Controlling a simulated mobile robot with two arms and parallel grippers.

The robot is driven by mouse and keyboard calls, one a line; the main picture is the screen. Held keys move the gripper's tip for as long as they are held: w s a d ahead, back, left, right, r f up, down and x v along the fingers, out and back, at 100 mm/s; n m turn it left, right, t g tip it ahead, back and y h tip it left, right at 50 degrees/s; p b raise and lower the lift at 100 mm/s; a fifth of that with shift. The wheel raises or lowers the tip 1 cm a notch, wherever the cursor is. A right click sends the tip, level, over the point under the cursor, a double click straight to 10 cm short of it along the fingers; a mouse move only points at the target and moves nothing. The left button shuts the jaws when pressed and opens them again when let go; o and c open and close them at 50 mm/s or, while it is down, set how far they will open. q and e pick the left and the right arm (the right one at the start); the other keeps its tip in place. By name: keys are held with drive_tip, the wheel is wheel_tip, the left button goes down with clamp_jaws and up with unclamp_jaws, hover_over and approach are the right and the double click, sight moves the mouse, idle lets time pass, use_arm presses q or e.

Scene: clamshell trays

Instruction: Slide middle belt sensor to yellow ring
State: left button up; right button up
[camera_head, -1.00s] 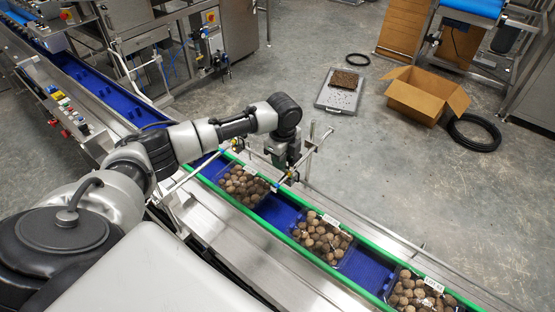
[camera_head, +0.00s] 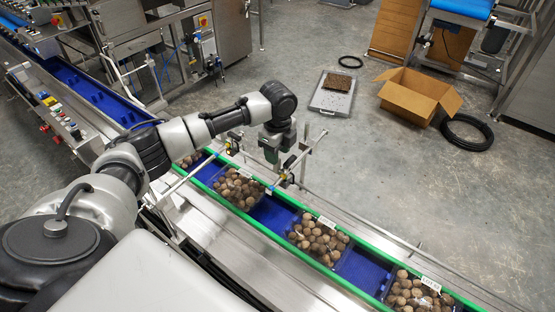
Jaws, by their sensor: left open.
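My left gripper (camera_head: 271,152) hangs down from its wrist above the far side of the conveyor belt, close to a belt sensor bracket. Its fingers are small and partly hidden, and I see nothing held in them. A small dark sensor (camera_head: 288,166) sits on metal rods just right of the gripper, at the belt's far green rail. I cannot tell whether the gripper touches it. Another sensor with a blue part (camera_head: 232,148) stands further left along the same rail. The yellow ring is too small to make out surely. My right gripper is not in view.
The blue belt (camera_head: 273,213) runs diagonally between green rails (camera_head: 350,226) and carries several clear trays of brown round produce (camera_head: 318,238). Metal posts (camera_head: 305,150) stand up beside the gripper. An open carton (camera_head: 418,96) and a black hose coil (camera_head: 466,132) lie on the floor beyond.

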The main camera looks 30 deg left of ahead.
use_arm(q)
wheel_tip(320, 180, up, 7)
drive_tip(key=shift+r+b, duration=0.15)
drive_tip(key=shift+b, duration=0.3)
idle(0.3)
